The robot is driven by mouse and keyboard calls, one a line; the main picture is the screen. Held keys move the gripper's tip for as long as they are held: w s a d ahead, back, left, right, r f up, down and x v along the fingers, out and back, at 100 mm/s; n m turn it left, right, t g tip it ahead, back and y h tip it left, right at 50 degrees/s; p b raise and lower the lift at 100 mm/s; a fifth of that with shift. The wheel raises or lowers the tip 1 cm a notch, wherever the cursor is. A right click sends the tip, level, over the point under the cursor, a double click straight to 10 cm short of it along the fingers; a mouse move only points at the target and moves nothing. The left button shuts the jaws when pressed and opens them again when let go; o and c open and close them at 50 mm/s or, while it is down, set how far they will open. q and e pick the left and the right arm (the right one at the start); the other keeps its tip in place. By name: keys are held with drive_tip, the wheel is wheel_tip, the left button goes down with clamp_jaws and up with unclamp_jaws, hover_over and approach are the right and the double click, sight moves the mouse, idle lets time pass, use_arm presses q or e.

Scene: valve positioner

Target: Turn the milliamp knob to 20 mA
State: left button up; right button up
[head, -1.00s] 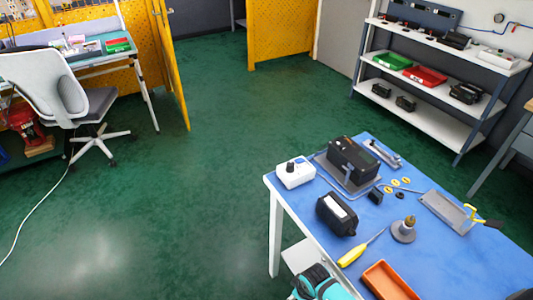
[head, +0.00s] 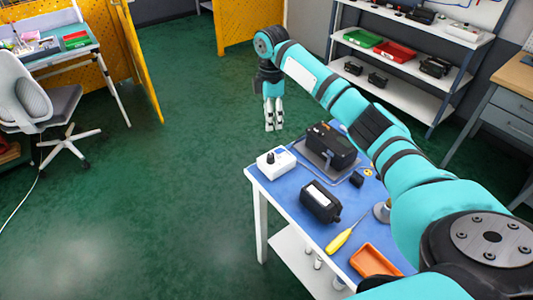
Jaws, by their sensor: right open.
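A white box with a dark knob (head: 271,157) on top stands at the back left corner of the blue-topped table. This white box (head: 277,167) looks like the milliamp source; its scale is too small to read. My right arm reaches across the table from the lower right. My right gripper (head: 274,122) hangs beyond the table's back edge, pointing down, open and empty. It is apart from the white box, above and behind it in the picture. My left gripper is not in view.
On the blue table (head: 284,207) are a black positioner unit (head: 331,146), a black box (head: 321,202), a yellow screwdriver (head: 345,234) and an orange tray (head: 374,261). My arm hides the table's right side.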

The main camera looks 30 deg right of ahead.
sight(271, 155)
wheel_tip(271, 155, down, 17)
drive_tip(key=shift+d+r+p, duration=0.15)
drive_tip(key=shift+r+p, duration=0.05)
drive_tip(key=shift+p, duration=0.95)
clamp_jaws()
